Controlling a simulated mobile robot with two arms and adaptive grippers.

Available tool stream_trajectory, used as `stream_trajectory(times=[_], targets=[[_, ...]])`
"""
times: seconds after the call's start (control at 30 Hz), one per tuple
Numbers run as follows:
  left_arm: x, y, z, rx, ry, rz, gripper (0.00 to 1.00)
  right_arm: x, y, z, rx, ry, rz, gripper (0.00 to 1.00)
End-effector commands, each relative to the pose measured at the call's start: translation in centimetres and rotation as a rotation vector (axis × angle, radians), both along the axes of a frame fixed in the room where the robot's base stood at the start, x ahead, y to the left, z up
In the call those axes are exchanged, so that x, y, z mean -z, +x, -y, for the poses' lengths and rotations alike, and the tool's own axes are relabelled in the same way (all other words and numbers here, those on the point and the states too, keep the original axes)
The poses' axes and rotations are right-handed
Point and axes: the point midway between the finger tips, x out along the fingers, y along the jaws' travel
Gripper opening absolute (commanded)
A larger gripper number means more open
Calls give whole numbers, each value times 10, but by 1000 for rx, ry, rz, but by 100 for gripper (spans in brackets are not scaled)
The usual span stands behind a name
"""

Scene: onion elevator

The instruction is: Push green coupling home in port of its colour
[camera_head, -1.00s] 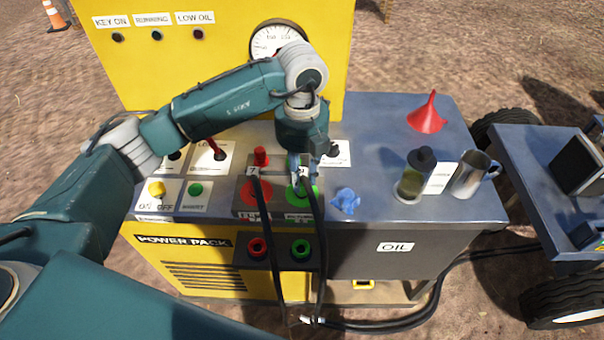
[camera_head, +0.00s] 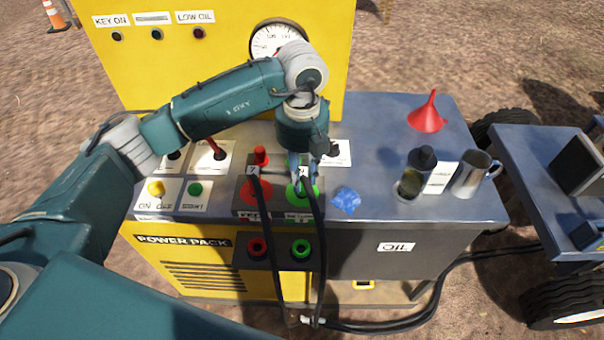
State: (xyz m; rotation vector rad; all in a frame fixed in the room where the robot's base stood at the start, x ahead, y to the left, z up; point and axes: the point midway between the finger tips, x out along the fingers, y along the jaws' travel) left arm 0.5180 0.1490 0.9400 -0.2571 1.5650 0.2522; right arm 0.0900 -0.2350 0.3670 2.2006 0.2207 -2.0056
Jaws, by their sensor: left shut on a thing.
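My left gripper (camera_head: 301,182) points down over the green port (camera_head: 314,191) on the dark block. It is shut on the green coupling, which is mostly hidden by the fingers; its black hose (camera_head: 321,240) hangs down the front. I cannot tell how deep the coupling sits in the port. To the left, a red coupling (camera_head: 261,156) with its own hose stands at the red port (camera_head: 252,192). My right gripper is not in view.
A blue crumpled rag (camera_head: 346,199) lies right of the block. A bottle (camera_head: 416,172), a metal jug (camera_head: 474,174) and a red funnel (camera_head: 427,113) stand further right. Red (camera_head: 257,248) and green (camera_head: 301,248) sockets are on the front below. Switches and levers are at left.

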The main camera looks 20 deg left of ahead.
Motion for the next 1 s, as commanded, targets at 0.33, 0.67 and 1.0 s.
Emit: stream_trajectory(times=[0.33,0.67,1.0], targets=[[2,-1,0,0,1,-3,46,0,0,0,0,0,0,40],[1,-1,0,0,1,-3,62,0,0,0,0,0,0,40],[-2,0,0,0,1,-1,62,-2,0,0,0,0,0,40]])
